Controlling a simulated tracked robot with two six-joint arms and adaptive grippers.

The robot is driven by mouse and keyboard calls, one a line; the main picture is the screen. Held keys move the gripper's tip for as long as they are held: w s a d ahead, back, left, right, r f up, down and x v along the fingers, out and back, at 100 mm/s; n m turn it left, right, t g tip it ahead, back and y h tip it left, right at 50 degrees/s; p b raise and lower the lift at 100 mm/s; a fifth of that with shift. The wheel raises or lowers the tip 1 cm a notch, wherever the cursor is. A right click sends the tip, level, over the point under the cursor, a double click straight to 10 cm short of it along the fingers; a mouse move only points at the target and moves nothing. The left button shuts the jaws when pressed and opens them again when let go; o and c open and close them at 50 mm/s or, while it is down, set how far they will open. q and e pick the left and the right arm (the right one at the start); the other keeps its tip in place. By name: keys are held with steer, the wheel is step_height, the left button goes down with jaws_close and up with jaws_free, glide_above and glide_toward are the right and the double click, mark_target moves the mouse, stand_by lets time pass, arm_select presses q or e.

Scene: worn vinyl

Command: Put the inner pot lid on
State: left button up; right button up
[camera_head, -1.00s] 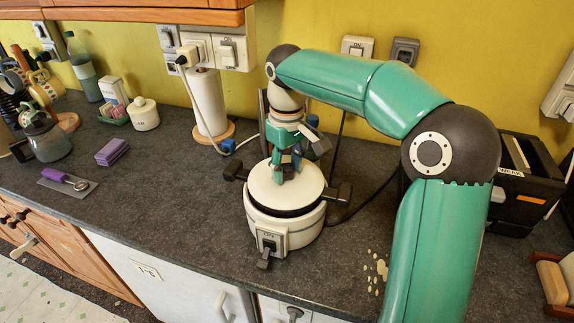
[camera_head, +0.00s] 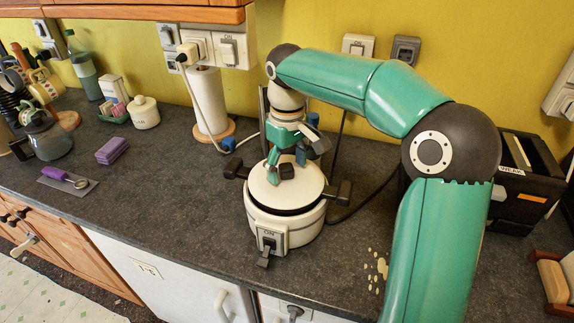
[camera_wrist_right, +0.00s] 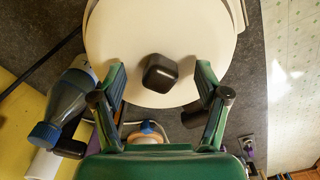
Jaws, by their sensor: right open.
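The inner pot lid (camera_head: 265,190) is a round cream disc with a dark knob (camera_wrist_right: 161,73). It lies on top of the white cooker (camera_head: 298,232), roughly level, inside a dark ring at the rim. Whether it is fully seated cannot be told. My right gripper (camera_head: 280,172) is over the lid, pointing down. In the right wrist view its two fingers are apart, one on each side of the knob, with clear space between; nothing is held. The gripper hides part of the lid in the head view. My left gripper is not in view.
A paper towel roll (camera_head: 209,103) stands behind the cooker at left. A black appliance (camera_head: 524,185) is at right. Cream spots (camera_head: 377,268) lie on the counter right of the cooker. A purple sponge (camera_head: 112,150) and a white jar (camera_head: 144,113) are at left. Counter between sponge and cooker is clear.

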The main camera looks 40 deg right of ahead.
step_height(320, 180, up, 12)
stand_by(0.7)
stand_by(1.0)
